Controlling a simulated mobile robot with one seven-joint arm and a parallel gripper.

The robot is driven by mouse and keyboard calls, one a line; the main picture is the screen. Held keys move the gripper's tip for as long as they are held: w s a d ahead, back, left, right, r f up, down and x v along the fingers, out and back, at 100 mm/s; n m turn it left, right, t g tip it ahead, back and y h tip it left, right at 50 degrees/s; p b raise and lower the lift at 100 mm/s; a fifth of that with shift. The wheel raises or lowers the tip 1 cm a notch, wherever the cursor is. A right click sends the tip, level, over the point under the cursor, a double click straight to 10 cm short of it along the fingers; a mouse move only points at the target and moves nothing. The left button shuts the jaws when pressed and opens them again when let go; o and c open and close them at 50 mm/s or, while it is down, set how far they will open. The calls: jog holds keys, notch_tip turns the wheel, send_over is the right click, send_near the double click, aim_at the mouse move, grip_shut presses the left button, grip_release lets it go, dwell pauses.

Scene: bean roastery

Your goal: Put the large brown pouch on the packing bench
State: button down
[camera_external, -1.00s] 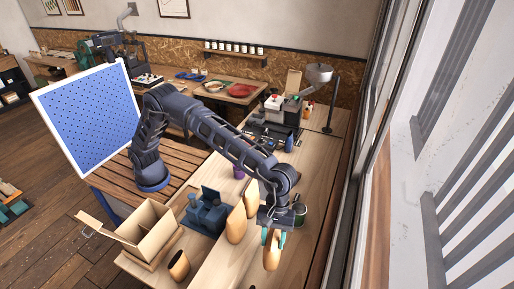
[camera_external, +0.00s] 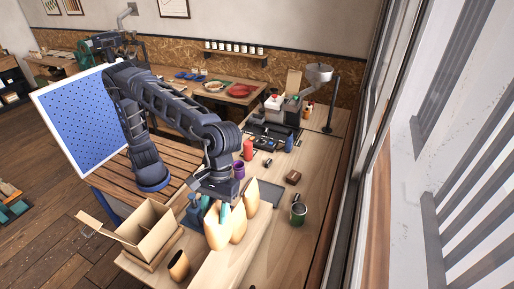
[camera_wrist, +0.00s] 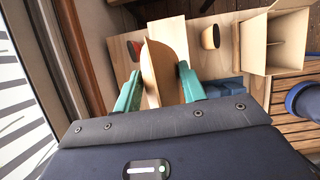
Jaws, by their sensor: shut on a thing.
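My gripper (camera_external: 218,208) has teal fingers, which also show in the wrist view (camera_wrist: 160,88). It is shut on a tall tan-brown pouch (camera_external: 214,234), apparently the large brown pouch. In the wrist view the pouch (camera_wrist: 160,68) stands edge-on between the fingers. It is over the near left part of the light wood bench (camera_external: 262,232); I cannot tell whether its bottom touches. Two similar tan pouches, a middle one (camera_external: 238,225) and a far one (camera_external: 251,194), stand just right of it in the external view, partly overlapping.
A green can (camera_external: 298,213), brown block (camera_external: 293,177), purple cup (camera_external: 239,170) and red bottle (camera_external: 248,149) stand on the bench. The bench's near right part is clear.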

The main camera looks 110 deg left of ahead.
jog(key=shift+s+d+r, duration=0.25)
jog(key=shift+s+r, duration=0.45)
jog(key=shift+s, duration=0.5)
notch_tip(320, 180, down, 20)
jog(key=c, duration=0.8)
grip_release()
jog(key=shift+c, duration=0.2)
